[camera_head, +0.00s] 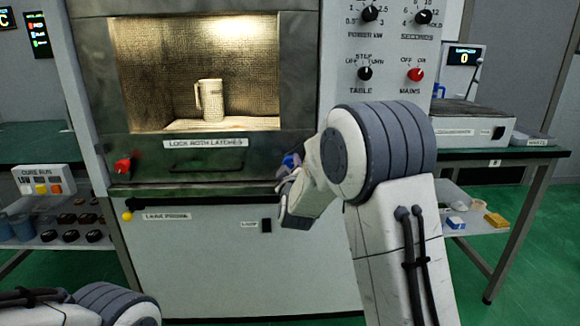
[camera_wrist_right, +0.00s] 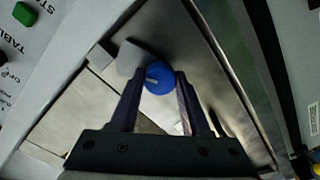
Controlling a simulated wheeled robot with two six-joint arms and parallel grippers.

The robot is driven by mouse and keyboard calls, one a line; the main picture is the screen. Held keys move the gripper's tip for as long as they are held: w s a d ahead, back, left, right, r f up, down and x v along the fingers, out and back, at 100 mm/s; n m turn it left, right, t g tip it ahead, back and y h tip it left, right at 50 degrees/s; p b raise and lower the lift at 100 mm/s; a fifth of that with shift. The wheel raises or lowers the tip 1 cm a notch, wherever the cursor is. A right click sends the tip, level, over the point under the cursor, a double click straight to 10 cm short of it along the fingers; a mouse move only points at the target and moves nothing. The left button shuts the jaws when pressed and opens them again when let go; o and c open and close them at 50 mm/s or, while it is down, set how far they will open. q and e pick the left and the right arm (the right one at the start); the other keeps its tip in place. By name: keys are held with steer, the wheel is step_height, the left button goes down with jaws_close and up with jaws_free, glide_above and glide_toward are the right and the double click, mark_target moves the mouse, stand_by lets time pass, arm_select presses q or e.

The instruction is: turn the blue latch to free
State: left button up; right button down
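The blue latch (camera_head: 290,160) is on the right side of the microwave's lower door frame, mostly hidden by my right gripper (camera_head: 287,180) in the head view. In the right wrist view the latch is a round blue knob (camera_wrist_right: 158,79) with a small pale mark. The fingers of my right gripper (camera_wrist_right: 159,76) stand on either side of it, and the knob fills the gap between the tips. Small gaps at the contact are hard to make out. My left gripper is out of view; only part of my left arm shows at the lower left.
A red latch (camera_head: 123,166) is on the door frame's left side, below the lit window with a mug (camera_head: 209,100) inside. A yellow knob (camera_head: 127,216) sits lower left. Control dials (camera_head: 365,73) are at upper right. A side bench (camera_head: 510,153) stands at right.

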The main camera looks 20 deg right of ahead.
steer(key=shift+f+m, duration=0.1)
steer(key=shift+m, duration=0.2)
steer(key=m+b, duration=0.2)
steer(key=m, duration=0.1)
steer(key=shift+f+m, duration=0.1)
steer(key=shift+m, duration=0.2)
steer(key=m+b, duration=0.3)
steer(key=m, duration=0.2)
steer(key=shift+a, duration=0.1)
steer(key=m+b, duration=0.4)
steer(key=m, duration=0.1)
steer(key=shift+m, duration=0.3)
steer(key=shift+m+b, duration=1)
steer(key=shift+m, duration=0.5)
steer(key=shift+c, duration=1.8)
jaws_free()
